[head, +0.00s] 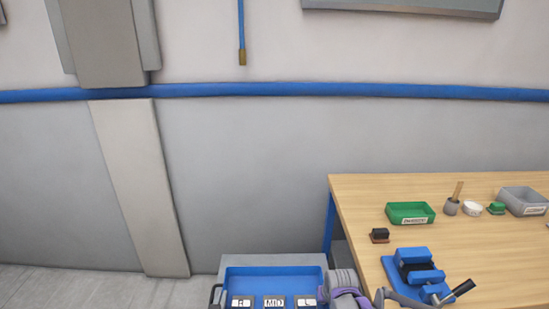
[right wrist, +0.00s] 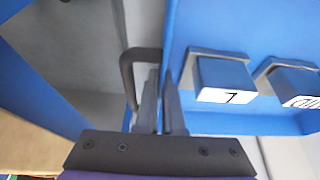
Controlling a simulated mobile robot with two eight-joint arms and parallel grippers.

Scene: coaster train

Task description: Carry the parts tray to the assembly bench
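The parts tray (head: 275,273) is blue and shows at the bottom of the head view, against a grey surface. Labelled blocks sit in it: one that seems to read R (head: 241,301), MID (head: 273,301) and L (head: 306,301). A black handle (head: 214,295) stands at its left end. My left gripper is at the lower edge by the left handle, too cut off to judge. The assembly bench (head: 350,195) is wooden-topped, at right.
On the bench are a green bin (head: 410,213), a blue vise-like fixture (head: 415,270), a small dark block (head: 379,235), a grey bin (head: 525,200), a cup with a brush (head: 452,206) and a white dish (head: 473,208). Bare wood lies along its back left. The wall is behind.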

